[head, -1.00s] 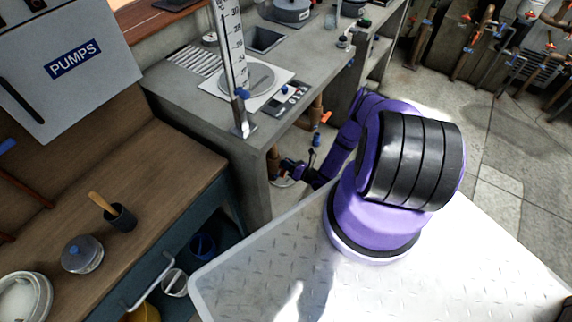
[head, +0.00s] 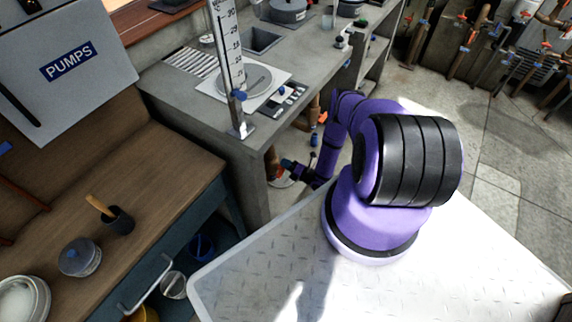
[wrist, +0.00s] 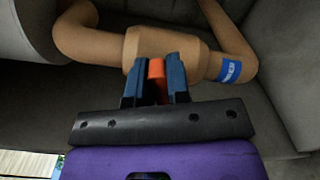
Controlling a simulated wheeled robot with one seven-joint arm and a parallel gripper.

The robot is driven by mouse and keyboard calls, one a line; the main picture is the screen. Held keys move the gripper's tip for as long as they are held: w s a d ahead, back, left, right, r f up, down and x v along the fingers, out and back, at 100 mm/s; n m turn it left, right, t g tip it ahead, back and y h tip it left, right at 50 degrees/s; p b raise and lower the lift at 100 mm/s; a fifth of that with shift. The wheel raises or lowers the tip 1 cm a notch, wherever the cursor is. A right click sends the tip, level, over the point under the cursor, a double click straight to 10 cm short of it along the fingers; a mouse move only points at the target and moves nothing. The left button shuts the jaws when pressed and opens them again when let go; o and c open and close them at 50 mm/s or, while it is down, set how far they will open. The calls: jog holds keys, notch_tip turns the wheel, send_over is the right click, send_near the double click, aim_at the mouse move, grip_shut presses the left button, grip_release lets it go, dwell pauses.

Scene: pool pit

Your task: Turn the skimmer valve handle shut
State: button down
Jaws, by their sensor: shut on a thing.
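In the wrist view, an orange valve handle (wrist: 156,82) sits between the two dark blue fingers of my gripper (wrist: 157,78), which is shut on it. Only a short part of the handle shows, so its angle to the pipe is hard to tell. Behind it is a tan valve body (wrist: 170,42) on a tan-brown pipe (wrist: 90,40) with a blue label (wrist: 229,70) to the right. In the head view my gripper (head: 289,166) is small, low beneath the concrete counter; the handle there is too small to make out clearly.
The concrete counter (head: 190,118) stands close above and left of my gripper. A wooden bench (head: 150,170) with a blue cabinet is at left. More pipes with orange handles (head: 484,47) line the far right. Open floor (head: 500,140) lies to the right.

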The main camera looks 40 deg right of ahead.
jog(key=shift+s+f, duration=0.1)
jog(key=shift+f, duration=0.05)
jog(key=c, duration=1.1)
grip_release()
